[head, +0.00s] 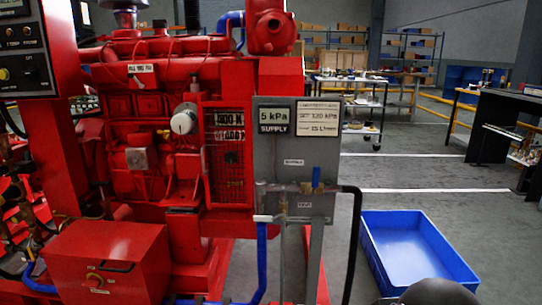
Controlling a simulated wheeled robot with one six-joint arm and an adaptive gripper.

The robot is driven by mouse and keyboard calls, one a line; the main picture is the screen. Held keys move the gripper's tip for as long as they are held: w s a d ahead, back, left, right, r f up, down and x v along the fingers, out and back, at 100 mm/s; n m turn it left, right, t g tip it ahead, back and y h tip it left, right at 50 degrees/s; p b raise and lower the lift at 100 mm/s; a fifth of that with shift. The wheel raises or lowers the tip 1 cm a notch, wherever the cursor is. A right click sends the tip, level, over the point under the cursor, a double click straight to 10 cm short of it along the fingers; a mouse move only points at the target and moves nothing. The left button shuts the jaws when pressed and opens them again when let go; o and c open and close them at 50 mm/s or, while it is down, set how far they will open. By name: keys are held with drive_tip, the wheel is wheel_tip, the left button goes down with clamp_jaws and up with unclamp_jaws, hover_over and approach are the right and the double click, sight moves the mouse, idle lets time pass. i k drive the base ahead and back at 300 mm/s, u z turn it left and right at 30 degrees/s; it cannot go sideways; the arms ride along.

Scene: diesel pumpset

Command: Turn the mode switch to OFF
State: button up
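No switch in the head view has a mode label that I can read. A black control panel (22,48) at the upper left is cut off by the picture's edge. It carries a yellowish round knob (4,74) at the far left, whose setting I cannot make out.
The red diesel pumpset (150,150) fills the left half. A grey gauge panel (291,165) with a 5 kPa display stands beside it, with a black hose (354,240) on its right. A blue tray (374,247) lies on the floor. Open floor extends behind it.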

sight(32, 72)
drive_tip(key=u, duration=2.35)
drive_tip(key=i, duration=1.55)
drive_tip(key=z, duration=0.25)
